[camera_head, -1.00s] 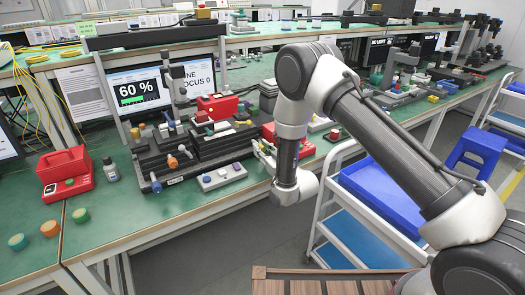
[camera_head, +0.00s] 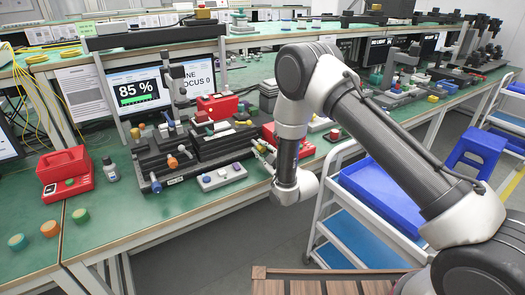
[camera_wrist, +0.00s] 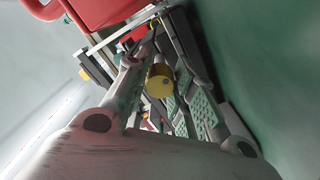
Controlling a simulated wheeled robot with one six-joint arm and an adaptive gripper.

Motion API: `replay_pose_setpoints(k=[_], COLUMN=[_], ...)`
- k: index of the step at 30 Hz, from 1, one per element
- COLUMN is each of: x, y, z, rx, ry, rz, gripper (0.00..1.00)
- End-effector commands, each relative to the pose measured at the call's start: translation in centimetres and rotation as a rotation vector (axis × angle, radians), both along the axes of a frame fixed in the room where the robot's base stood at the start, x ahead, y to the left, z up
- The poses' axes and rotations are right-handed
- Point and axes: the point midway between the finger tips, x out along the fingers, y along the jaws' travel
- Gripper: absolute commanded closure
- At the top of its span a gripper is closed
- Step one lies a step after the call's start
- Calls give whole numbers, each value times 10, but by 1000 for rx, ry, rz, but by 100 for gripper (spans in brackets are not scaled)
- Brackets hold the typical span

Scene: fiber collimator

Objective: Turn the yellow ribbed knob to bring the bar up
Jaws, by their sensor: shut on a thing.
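The yellow ribbed knob (camera_wrist: 159,82) sits between the two fingers of my gripper (camera_wrist: 163,72) in the wrist view, and the fingers are shut on it. In the head view my gripper (camera_head: 264,157) is at the right end of the black stage assembly, and its fingers largely hide the knob there. The monitor (camera_head: 152,88) behind the assembly reads 85 % in large figures, with a green bar (camera_head: 138,101) below. My arm covers part of the bench to the right.
The black stage assembly (camera_head: 160,163) carries orange and blue knobs. A grey box with buttons (camera_head: 222,177) stands at the bench's front edge. A red device (camera_head: 66,172) is at left.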

Motion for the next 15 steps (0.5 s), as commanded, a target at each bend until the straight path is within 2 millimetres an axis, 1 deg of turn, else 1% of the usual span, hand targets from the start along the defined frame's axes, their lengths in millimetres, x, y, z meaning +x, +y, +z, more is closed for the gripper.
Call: replay_pose_setpoints(k=[15], x=[-1], y=[0], z=[-1], rx=[-33], ry=[-21], rz=[1], gripper=[99])
